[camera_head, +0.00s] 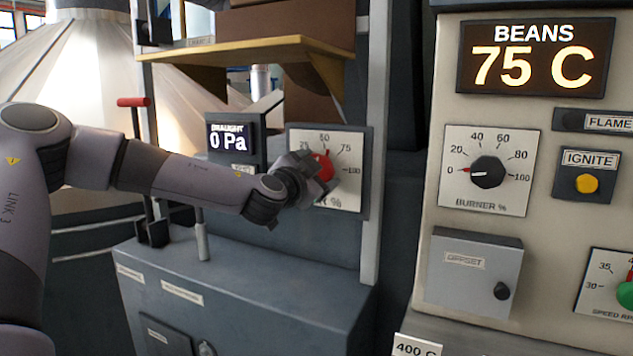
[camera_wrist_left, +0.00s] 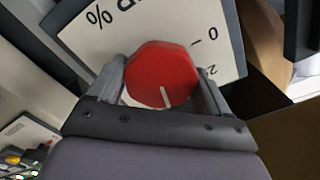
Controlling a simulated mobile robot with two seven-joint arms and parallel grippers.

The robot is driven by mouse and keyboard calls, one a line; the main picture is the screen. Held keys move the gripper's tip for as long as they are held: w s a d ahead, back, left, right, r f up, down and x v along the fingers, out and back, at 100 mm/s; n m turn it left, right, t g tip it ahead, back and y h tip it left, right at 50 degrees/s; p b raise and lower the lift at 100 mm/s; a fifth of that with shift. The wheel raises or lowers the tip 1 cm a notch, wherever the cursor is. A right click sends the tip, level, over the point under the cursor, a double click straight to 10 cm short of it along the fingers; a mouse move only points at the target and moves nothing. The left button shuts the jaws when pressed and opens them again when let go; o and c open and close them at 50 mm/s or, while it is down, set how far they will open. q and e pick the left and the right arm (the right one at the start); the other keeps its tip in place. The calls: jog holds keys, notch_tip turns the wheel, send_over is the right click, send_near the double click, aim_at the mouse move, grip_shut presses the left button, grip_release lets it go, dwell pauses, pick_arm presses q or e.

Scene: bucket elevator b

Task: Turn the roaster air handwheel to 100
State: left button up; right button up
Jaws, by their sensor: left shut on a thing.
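The roaster air handwheel is a red many-sided knob (camera_head: 324,167) on a white dial plate (camera_head: 353,140) marked 25, 50, 75 and 100. My left gripper (camera_head: 312,174) reaches it from the left and covers part of the knob and dial. In the left wrist view the red knob (camera_wrist_left: 152,68) sits between the two fingers of my left gripper (camera_wrist_left: 164,84), which are shut on its sides. Its white mark points down toward my palm. The numbers on that side are hidden, so I cannot read the exact setting. The 0 shows at the right of the plate (camera_wrist_left: 205,40).
A draught display (camera_head: 229,140) reading 0 Pa is left of the dial. A wooden shelf (camera_head: 240,48) with boxes is above. A red-handled lever (camera_head: 132,102) stands behind my arm. The burner panel (camera_head: 485,172) is right, below a 75 C beans display (camera_head: 535,60).

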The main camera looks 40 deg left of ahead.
pick_arm(q)
jog(key=shift+f+m+b, duration=0.25)
jog(key=shift+m+b, duration=0.45)
jog(key=shift+m, duration=0.3)
jog(key=shift+m+b, duration=0.55)
jog(key=shift+m, duration=0.35)
jog(key=m+b, duration=0.1)
jog(key=m, duration=0.1)
jog(key=shift+r+m, duration=0.1)
jog(key=shift+m, duration=0.3)
jog(key=m+b, duration=0.1)
jog(key=m, duration=0.3)
jog(key=shift+m, duration=2.4)
jog(key=o, duration=1)
jog(key=shift+s, duration=0.15)
